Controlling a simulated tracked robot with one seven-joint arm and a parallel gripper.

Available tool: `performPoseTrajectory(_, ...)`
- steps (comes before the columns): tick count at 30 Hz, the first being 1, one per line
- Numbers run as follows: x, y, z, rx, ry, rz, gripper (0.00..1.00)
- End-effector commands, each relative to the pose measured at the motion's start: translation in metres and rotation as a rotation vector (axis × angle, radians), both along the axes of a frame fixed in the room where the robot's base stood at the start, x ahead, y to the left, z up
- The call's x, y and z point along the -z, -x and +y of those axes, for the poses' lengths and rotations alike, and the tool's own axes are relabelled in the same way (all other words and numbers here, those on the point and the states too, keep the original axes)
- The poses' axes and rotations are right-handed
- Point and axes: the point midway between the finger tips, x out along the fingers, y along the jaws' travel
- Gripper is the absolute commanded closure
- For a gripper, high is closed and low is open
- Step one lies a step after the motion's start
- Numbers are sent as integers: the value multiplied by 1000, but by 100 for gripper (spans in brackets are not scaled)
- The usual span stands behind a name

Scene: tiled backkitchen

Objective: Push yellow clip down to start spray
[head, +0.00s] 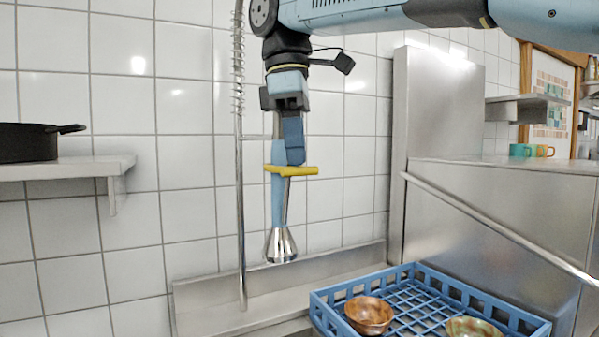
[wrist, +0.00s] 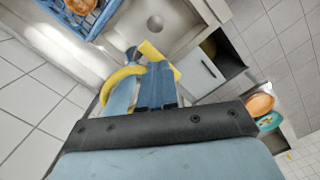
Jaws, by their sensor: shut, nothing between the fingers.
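The yellow clip (head: 300,171) sticks out sideways from the hanging spray, roughly level in the head view. The spray has a light blue handle (head: 277,200) and a flared metal head (head: 281,246) pointing down. My gripper (head: 295,162) is shut and empty, pointing down, with its fingertips at the top of the clip. Whether they touch it I cannot tell. In the wrist view, the shut blue fingers (wrist: 157,68) reach the straight yellow clip (wrist: 151,50). A curved yellow part (wrist: 112,83) lies left of the fingers. The fingers partly hide the handle.
A blue rack (head: 335,318) with bowls, one of them brown (head: 369,314), stands below right. A coiled hose and metal pipe (head: 240,150) rise left of the spray. A steel panel (head: 430,115) stands to the right. A shelf (head: 65,170) holds a black pot (head: 28,143).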

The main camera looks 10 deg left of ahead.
Motion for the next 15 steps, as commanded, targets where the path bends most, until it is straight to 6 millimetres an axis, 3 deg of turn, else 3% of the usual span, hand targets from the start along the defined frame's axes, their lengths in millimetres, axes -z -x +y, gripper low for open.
performPoseTrajectory(15, 6, 1, 0, -2, 2, 1, 100)
